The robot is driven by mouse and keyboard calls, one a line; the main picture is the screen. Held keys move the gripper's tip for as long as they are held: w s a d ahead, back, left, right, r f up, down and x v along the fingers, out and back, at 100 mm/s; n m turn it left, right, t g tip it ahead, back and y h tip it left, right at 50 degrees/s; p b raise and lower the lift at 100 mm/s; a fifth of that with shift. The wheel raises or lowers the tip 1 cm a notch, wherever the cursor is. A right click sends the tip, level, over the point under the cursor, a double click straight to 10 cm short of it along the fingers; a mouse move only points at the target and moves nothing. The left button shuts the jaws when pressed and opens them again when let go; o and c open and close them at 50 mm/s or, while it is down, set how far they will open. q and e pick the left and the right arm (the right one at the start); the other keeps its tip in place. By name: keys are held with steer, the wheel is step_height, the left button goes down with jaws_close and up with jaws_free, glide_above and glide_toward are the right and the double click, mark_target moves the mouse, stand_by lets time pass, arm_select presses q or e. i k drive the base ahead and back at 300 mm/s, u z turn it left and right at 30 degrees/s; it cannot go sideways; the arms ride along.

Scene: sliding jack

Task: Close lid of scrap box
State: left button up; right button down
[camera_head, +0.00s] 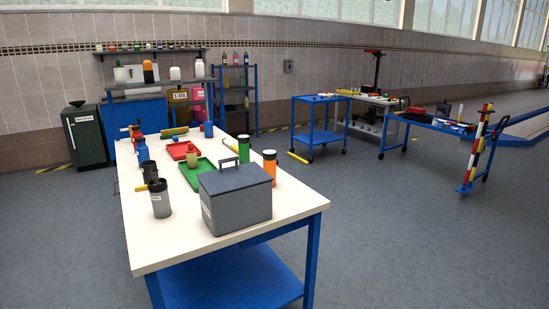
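A grey box (237,198) with a pale label on its left side stands near the front right of the white-topped workbench (185,248). Its dark flat top has an arched handle (231,155) at the back left and looks shut from here. A dark green bin (86,136) with a label stands on the floor at the far left, with a small dark piece on its top. Both labels are too small to read, so I cannot tell which is the scrap box. Neither of my grippers is in view.
Dark cylinders (160,199), a green cylinder (243,149), an orange cylinder (269,167), a green tray (196,176) and a red tray (181,150) surround the grey box. A blue cart (321,136) and a blue table stand further right.

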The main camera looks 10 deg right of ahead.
mark_target(217, 182)
steer(key=z, duration=0.4)
steer(key=i, duration=0.9)
steer(key=u, duration=0.1)
